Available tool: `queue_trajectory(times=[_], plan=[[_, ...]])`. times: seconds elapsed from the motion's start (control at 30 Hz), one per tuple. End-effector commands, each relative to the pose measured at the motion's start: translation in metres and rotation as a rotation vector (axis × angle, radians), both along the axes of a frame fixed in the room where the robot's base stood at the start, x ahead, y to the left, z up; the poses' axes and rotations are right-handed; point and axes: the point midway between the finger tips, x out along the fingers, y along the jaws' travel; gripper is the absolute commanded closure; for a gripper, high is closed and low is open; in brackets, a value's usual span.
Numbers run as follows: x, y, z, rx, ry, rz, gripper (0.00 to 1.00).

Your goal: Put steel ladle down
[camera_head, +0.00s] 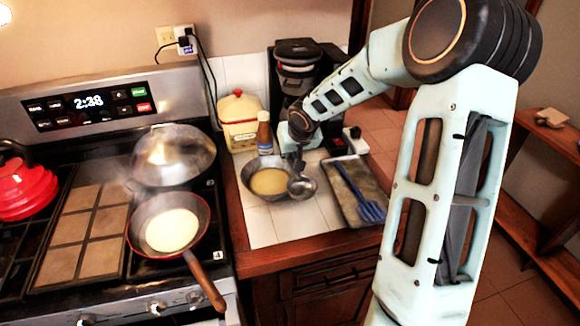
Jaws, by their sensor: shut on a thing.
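My gripper (299,155) is above the white tiled counter and is shut on the steel ladle. The steel ladle (302,187) hangs below the gripper, with its bowl at the right rim of a metal bowl. The metal bowl (249,174) holds yellow batter and stands on the counter. I cannot tell whether the ladle touches the bowl. A grey tray (349,207) lies to the right of the ladle, with a blue slotted spatula (371,208) on it. Most of the ladle's handle is hidden or too small to make out.
A pan (143,238) with a pale pancake sits on the stove, its wooden handle pointing to the front. A domed metal lid or wok (174,155), a red kettle (25,188), a sauce bottle (265,134), a cream container (239,112) and a coffee maker (297,52) stand around. Front counter tiles (275,228) are clear.

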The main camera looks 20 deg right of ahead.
Motion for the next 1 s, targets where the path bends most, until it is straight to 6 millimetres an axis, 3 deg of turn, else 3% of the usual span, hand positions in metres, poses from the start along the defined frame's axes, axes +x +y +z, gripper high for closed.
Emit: queue_trajectory(times=[0.3, 0.83, 0.87, 0.9, 1.0], plan=[[0.008, 0.0, -0.039, -0.002, 0.0, 0.003, 1.0], [0.008, 0.0, -0.047, -0.002, -0.001, 0.001, 1.0], [0.008, 0.0, -0.046, -0.001, -0.001, 0.0, 0.83], [0.008, 0.0, -0.045, -0.001, -0.001, 0.0, 0.79], [0.008, 0.0, -0.045, -0.001, -0.001, 0.001, 0.78]])
